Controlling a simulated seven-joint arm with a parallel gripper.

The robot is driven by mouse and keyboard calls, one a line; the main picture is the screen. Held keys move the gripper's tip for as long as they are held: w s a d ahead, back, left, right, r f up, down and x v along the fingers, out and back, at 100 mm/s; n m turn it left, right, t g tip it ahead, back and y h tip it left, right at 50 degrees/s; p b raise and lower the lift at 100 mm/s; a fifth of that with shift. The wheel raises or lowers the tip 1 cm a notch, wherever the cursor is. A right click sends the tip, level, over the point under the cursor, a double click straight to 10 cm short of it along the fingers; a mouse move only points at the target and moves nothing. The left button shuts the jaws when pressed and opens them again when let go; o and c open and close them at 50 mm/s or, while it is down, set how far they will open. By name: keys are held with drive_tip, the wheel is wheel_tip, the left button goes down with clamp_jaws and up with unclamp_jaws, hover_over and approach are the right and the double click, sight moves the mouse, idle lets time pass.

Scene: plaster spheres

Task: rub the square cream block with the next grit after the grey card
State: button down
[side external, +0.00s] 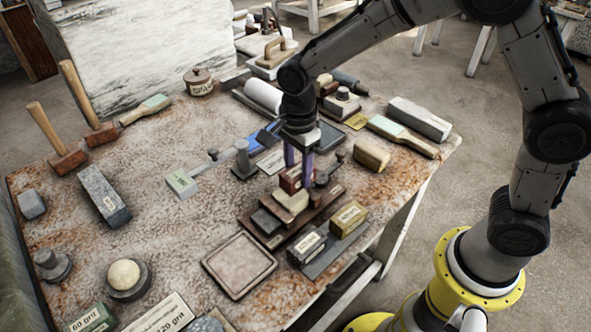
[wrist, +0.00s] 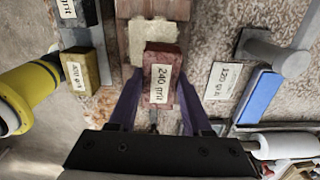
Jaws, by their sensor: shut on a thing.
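My gripper (wrist: 155,105) is shut on a dark red block whose label reads 240 grit (wrist: 160,75); the red block also shows in the side view (side external: 289,181). The square cream block (side external: 291,200) lies on a brown wooden board (side external: 262,231), and it also shows in the wrist view (wrist: 160,36). The red block is over one edge of the cream block and covers part of it. I cannot tell whether they touch. A pale card reading 120 grit (wrist: 222,80) lies beside my gripper; I cannot tell whether it is the grey card.
A yellow block (side external: 348,219) and a black block (side external: 307,246), both labelled, stand close to the board on the near side. A blue block (wrist: 259,97) lies beyond the card. A square tray (side external: 239,265) is at the front. A green block (side external: 90,319) is front left.

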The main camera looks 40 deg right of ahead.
drive_tip(key=shift+a, duration=0.1)
drive_tip(key=shift+w+a, duration=0.1)
drive_tip(key=shift+a, duration=2)
drive_tip(key=shift+d+f, duration=0.1)
drive_tip(key=shift+d, duration=2.15)
drive_tip(key=shift+a, duration=2.25)
drive_tip(key=shift+r, duration=0.2)
